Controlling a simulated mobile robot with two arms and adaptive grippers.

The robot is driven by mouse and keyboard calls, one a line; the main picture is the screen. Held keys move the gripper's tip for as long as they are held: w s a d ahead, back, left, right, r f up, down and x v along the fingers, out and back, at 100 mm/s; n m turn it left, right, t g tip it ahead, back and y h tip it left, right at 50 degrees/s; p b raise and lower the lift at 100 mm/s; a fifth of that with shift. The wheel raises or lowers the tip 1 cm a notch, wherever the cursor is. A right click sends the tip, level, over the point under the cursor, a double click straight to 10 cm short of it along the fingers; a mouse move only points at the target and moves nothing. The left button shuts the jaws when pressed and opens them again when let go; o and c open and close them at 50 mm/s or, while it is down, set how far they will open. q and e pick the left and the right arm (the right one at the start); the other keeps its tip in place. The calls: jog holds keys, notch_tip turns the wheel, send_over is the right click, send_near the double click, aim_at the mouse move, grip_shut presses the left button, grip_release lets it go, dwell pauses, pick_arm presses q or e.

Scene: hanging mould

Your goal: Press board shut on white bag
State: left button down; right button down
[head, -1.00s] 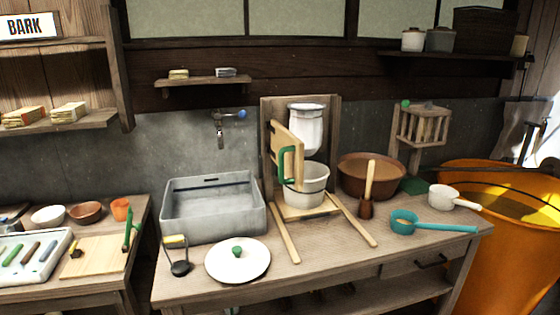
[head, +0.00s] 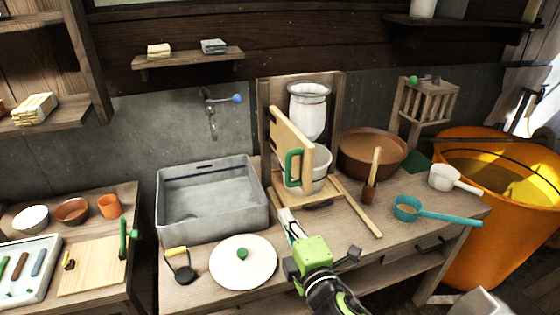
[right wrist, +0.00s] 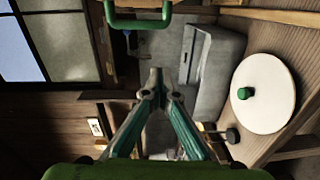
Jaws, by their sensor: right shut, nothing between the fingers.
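The hinged wooden board (head: 288,138) with a green handle (head: 293,168) stands swung out at an angle from its upright wooden frame. The white bag (head: 309,110) hangs from the frame behind and to the right of the board, above a white pot (head: 320,168) that the board partly hides. My right gripper (head: 287,218) is shut and empty, in front of and below the board, apart from the handle. The right wrist view shows its closed fingertips (right wrist: 156,80), with the green handle (right wrist: 138,22) at the top edge. My left gripper is not in view.
A grey basin (head: 212,200) and a white round lid (head: 243,268) are left of the gripper. A brown bowl (head: 372,150), a wooden-handled tool (head: 373,175) and a teal ladle (head: 430,212) are to the right. The bench front beside the lid is partly clear.

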jog(key=w+r+p, duration=0.3)
jog(key=w+p, duration=0.1)
jog(key=w, duration=0.7)
jog(key=shift+r+n+t, duration=0.15)
jog(key=shift+n+t, duration=0.15)
jog(key=shift+a, duration=0.15)
jog(key=shift+w, duration=0.1)
